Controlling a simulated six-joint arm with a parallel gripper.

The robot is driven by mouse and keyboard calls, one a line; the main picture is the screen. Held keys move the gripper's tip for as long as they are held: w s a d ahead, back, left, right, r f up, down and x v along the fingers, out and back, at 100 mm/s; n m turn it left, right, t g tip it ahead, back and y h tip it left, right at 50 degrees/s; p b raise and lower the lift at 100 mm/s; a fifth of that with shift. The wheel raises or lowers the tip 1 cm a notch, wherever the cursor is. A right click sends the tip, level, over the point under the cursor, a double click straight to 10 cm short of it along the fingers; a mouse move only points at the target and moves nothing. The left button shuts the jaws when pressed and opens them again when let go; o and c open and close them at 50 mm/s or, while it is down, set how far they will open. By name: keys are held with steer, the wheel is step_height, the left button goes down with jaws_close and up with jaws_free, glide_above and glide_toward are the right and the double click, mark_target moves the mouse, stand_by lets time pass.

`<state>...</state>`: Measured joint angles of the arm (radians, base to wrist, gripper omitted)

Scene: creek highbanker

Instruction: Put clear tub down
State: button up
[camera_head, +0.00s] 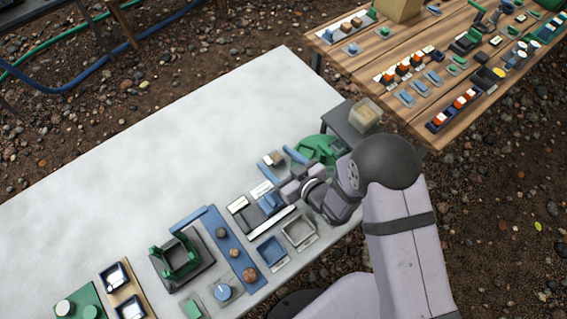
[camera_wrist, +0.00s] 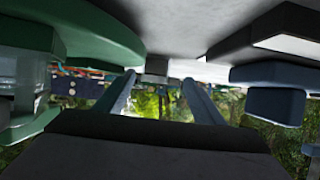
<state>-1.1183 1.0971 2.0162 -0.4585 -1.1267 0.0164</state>
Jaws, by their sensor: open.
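A small see-through tub (camera_head: 366,114) with a yellowish tint, probably the clear tub, sits on a dark grey stand (camera_head: 340,124) at the right end of the white table. My gripper (camera_head: 275,170) is low over the near right part of this table, down and left of the tub and apart from it. In the wrist view its two blue fingers (camera_wrist: 158,80) are spread with nothing held between them. A small grey block shape (camera_wrist: 156,67) shows beyond the fingertips; I cannot tell what it is.
The white table (camera_head: 130,160) is bare across its far and left parts. A green round piece (camera_head: 318,149), a blue tray (camera_head: 271,251), a pale square dish (camera_head: 299,231) and a green cradle (camera_head: 180,257) crowd its near edge. A wooden table (camera_head: 400,50) holds several small parts.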

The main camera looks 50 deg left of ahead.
steer(key=shift+r, duration=0.25)
steer(key=shift+d, duration=0.3)
steer(key=b+v, duration=0.2)
steer(key=v, duration=0.9)
steer(key=shift+d+r, duration=0.1)
steer(key=shift+d, duration=0.15)
